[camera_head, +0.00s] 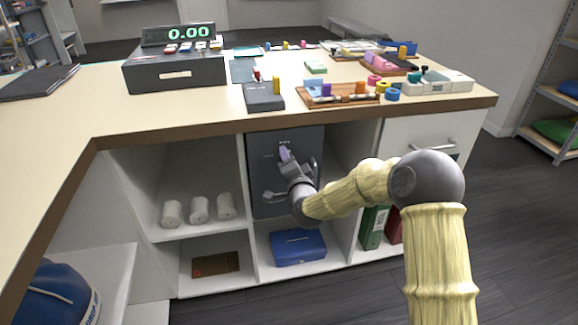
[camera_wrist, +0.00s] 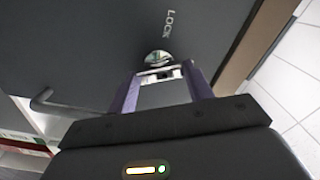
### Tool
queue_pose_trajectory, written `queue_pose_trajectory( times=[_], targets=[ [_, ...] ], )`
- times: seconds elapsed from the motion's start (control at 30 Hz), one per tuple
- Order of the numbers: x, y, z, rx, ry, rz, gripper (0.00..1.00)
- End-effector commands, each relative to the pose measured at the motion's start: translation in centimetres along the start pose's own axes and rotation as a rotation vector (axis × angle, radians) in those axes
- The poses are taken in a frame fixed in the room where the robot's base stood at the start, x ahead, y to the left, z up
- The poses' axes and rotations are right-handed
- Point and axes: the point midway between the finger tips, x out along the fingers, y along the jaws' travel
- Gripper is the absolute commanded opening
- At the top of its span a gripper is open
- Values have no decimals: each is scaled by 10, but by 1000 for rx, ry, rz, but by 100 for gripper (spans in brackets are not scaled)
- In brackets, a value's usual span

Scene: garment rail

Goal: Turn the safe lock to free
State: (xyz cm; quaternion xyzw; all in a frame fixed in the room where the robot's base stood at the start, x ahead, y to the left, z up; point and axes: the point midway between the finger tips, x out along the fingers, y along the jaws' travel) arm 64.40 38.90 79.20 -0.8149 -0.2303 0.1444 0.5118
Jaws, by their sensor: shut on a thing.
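The dark grey safe (camera_head: 262,165) sits in the middle compartment under the counter. My gripper (camera_head: 285,153) is at the upper part of its front face. In the wrist view, my gripper (camera_wrist: 160,82) has its two purple fingers on either side of a small shiny round lock knob (camera_wrist: 158,58), shut on it. The word LOCK is printed on the safe door (camera_wrist: 100,45) just above the knob. The knob's own mark is too small to read. A grey bar handle (camera_wrist: 48,102) shows at the left in the wrist view. In the head view my gripper covers the knob.
The wooden counter edge (camera_head: 330,117) runs just above the safe. White rolls (camera_head: 198,209) stand in the left compartment. A blue box (camera_head: 298,247) lies on the shelf below, and green and red binders (camera_head: 374,228) stand to the right.

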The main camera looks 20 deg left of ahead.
Motion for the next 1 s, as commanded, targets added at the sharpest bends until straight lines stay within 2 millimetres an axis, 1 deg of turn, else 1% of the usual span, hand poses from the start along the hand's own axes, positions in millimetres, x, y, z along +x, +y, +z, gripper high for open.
queue_pose_trajectory(
  times=[0.03, 0.2, 0.5, 0.7, 1.0],
  targets=[
    [0, 4, 1, 45, 0, 2, 28],
    [0, 5, 0, 199, 1, 3, 28],
    [0, 4, 1, 394, 0, 3, 28],
    [0, 4, 1, 452, 0, 3, 28],
    [0, 4, 1, 467, 0, 4, 28]
  ],
)
